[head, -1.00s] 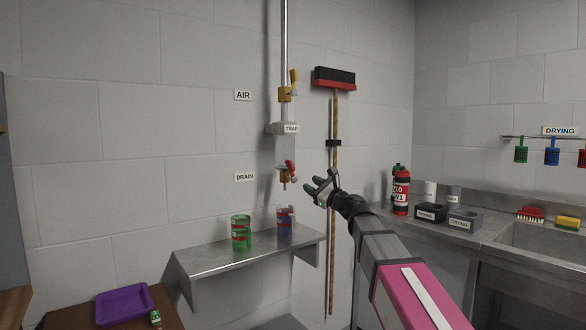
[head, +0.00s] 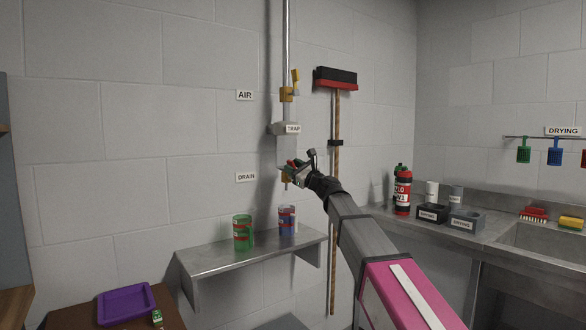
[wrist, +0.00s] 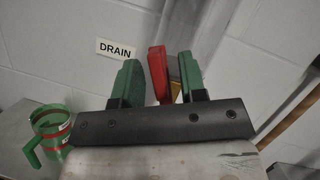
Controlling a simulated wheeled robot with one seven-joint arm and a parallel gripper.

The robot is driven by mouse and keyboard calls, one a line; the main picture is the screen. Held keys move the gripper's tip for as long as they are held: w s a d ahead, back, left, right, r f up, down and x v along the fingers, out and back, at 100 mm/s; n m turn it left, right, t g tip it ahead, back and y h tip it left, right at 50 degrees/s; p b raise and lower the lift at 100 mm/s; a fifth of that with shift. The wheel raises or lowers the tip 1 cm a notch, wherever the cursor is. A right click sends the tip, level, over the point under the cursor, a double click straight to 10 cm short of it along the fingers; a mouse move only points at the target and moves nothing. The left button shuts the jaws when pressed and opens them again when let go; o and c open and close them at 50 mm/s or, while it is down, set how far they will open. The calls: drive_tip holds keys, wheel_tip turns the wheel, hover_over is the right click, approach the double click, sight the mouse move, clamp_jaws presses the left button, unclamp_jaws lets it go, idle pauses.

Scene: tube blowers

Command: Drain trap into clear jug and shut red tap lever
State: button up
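The clear trap (head: 287,152) hangs on the wall pipe below its TRAP label. The brass drain tap (head: 287,178) is under it, and its red lever (wrist: 158,72) shows between my fingers in the wrist view. The lever is mostly hidden in the head view. A see-through jug (head: 287,220) with red bands and a bluish-purple tint stands on the steel shelf below the tap. I cannot tell its liquid level.
A green jug (head: 242,232) stands left of it on the shelf (head: 225,260). A yellow-lever valve (head: 287,94) is above the trap. A broom (head: 336,110) hangs right of the pipe. A purple tray (head: 126,304) lies lower left, and bottles and blocks line the right counter.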

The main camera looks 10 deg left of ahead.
drive_tip(key=shift+w+a, duration=0.1)
drive_tip(key=shift+a, duration=0.1)
clamp_jaws()
drive_tip(key=shift+n, duration=0.4)
wheel_tip(320, 180, down, 5)
drive_tip(key=s+a+n+g+h, duration=0.1)
drive_tip(key=n+g, duration=0.4)
drive_tip(key=n, duration=0.9)
drive_tip(key=shift+s+a+f+h, duration=0.2)
drive_tip(key=shift+s+a+h, duration=0.3)
drive_tip(key=shift+s, duration=0.35)
unclamp_jaws()
